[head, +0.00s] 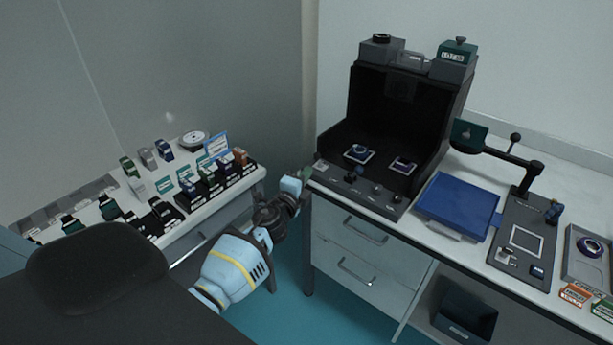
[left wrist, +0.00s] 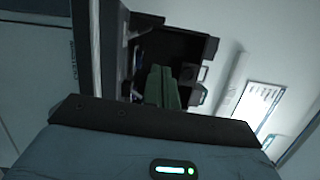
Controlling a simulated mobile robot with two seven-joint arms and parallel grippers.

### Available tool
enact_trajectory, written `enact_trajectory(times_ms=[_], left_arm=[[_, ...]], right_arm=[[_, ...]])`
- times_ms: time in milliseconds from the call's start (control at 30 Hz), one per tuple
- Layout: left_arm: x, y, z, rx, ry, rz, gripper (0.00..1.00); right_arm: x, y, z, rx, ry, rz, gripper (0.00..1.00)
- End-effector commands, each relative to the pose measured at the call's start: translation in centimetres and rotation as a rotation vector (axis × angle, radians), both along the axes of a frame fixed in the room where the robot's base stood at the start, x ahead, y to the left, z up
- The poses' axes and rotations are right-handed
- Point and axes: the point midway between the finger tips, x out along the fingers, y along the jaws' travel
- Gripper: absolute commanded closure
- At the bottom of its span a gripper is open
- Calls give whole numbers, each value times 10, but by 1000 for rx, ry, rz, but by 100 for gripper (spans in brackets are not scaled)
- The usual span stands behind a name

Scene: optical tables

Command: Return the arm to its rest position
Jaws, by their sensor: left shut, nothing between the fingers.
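My left arm (head: 234,268) comes in from the lower part of the head view and reaches up to the gap between the two tables. My left gripper (head: 304,174) is shut and empty, close to the front left corner of the right-hand table. In the left wrist view its greenish fingers (left wrist: 163,86) are together with nothing seen between them. I cannot tell whether the fingertips touch the table edge. My right gripper is not in view.
A black open-fronted box (head: 405,120) stands on the right table, with a blue pad (head: 459,205) and a stand with a jointed arm (head: 527,238) beside it. The left table (head: 232,196) carries several small labelled blocks. Drawers (head: 352,258) and teal floor (head: 285,300) lie below.

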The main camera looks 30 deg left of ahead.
Motion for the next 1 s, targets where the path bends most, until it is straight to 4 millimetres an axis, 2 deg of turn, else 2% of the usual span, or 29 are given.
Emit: enact_trajectory(times_ms=[467, 567, 667, 767, 1000], left_arm=[[0, 0, 0, 0, 1, 0, 100], [-6, -3, -8, -23, 10, -3, 100], [-26, -12, -28, -96, 37, -7, 100], [-60, -27, -61, -225, 86, -9, 100], [-170, -71, -136, -614, 239, 24, 100]], right_arm=[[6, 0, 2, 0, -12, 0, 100], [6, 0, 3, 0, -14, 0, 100], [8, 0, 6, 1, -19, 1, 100], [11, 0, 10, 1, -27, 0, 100], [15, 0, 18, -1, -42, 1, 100]])
